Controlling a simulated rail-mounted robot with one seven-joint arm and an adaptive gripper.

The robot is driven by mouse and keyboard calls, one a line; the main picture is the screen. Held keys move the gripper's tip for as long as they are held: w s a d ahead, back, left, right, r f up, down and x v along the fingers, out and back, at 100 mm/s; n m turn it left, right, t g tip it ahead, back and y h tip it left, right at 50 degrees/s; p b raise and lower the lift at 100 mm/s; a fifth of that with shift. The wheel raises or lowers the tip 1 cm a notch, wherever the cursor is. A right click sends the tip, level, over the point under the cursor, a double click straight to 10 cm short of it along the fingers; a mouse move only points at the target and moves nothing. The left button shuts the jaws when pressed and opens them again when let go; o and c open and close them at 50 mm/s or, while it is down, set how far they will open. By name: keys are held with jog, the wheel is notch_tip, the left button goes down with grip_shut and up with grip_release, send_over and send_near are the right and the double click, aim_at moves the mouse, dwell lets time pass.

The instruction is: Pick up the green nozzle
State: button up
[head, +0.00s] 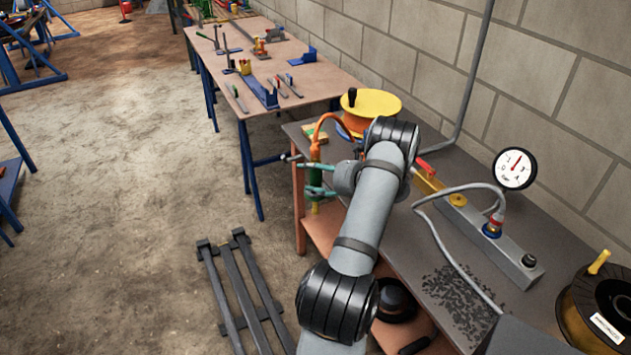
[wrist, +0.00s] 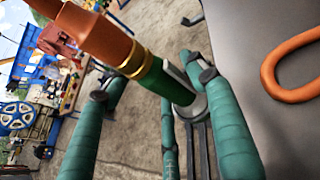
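The green nozzle (head: 314,179) hangs roughly upright at the left edge of the near bench, below a copper-orange body with a curved orange hose (head: 336,118) above it. In the wrist view the green nozzle (wrist: 152,76) shows below a gold ring and the orange body (wrist: 100,40), tilted down to the right. My gripper (head: 300,172) is at the nozzle, its teal fingers spread on either side. In the wrist view the fingers of my gripper (wrist: 150,95) stand apart with the nozzle across the space between them. Whether a finger touches it, I cannot tell.
The near bench (head: 415,235) carries a yellow-topped orange spool (head: 371,103), a grey block with a gauge (head: 514,168) and hoses, and dark granules. A tool table (head: 300,75) stands behind. Dark metal bars (head: 240,290) lie on the floor. Open floor is at left.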

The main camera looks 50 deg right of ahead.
jog(key=c, duration=1.3)
jog(key=shift+r, duration=0.15)
notch_tip(320, 180, up, 19)
jog(key=shift+f+p, duration=0.1)
jog(key=shift+p, duration=0.45)
notch_tip(320, 180, up, 13)
jog(key=p, duration=1)
jog(key=shift+f+p, duration=0.1)
jog(key=shift+p, duration=0.25)
